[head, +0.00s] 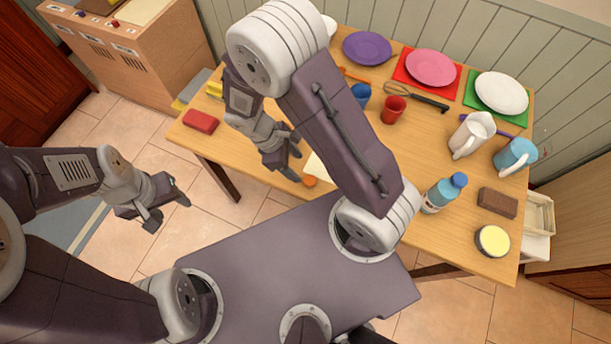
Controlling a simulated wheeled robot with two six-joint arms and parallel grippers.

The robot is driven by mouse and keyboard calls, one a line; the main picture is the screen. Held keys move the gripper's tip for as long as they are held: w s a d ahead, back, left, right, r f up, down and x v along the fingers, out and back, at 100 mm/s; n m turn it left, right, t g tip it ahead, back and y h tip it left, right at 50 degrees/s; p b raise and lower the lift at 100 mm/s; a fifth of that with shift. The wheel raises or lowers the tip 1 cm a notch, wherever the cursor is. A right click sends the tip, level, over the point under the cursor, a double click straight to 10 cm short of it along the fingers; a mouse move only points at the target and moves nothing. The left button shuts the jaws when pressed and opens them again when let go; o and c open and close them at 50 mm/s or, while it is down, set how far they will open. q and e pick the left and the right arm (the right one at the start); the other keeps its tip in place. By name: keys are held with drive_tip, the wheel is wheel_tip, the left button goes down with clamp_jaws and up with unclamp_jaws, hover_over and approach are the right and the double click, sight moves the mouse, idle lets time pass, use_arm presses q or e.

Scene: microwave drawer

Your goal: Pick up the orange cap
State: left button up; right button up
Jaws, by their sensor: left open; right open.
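A small round orange cap (310,181) lies at the table's front edge, beside a white item partly hidden by my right arm. My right gripper (293,164) is open, pointing down just to the left of the cap. It looks empty; I cannot tell whether a finger touches the cap. My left gripper (168,209) is open and empty, out over the floor to the left of the table.
The wooden table (420,227) carries a red block (201,121), a red cup (394,109), a blue-capped bottle (443,193), a brown block (497,203) and a yellow-topped tin (492,241). Plates and pitchers stand further back. My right arm hides the table's middle.

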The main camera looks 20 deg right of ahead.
sight(309, 180)
drive_tip(key=x, duration=0.4)
drive_tip(key=shift+s+a, duration=0.1)
drive_tip(key=shift+s+f+b, duration=0.1)
drive_tip(key=shift+f+b, duration=0.2)
drive_tip(key=shift+b, duration=0.05)
drive_tip(key=x, duration=0.2)
drive_tip(key=b+x, duration=0.1)
drive_tip(key=x, duration=0.1)
drive_tip(key=shift+d+f, duration=0.2)
drive_tip(key=shift+d, duration=0.1)
use_arm(q)
drive_tip(key=shift+s+a+f, duration=0.1)
drive_tip(key=shift+f, duration=0.75)
use_arm(e)
drive_tip(key=shift+r, duration=0.1)
drive_tip(key=c, duration=0.5)
clamp_jaws()
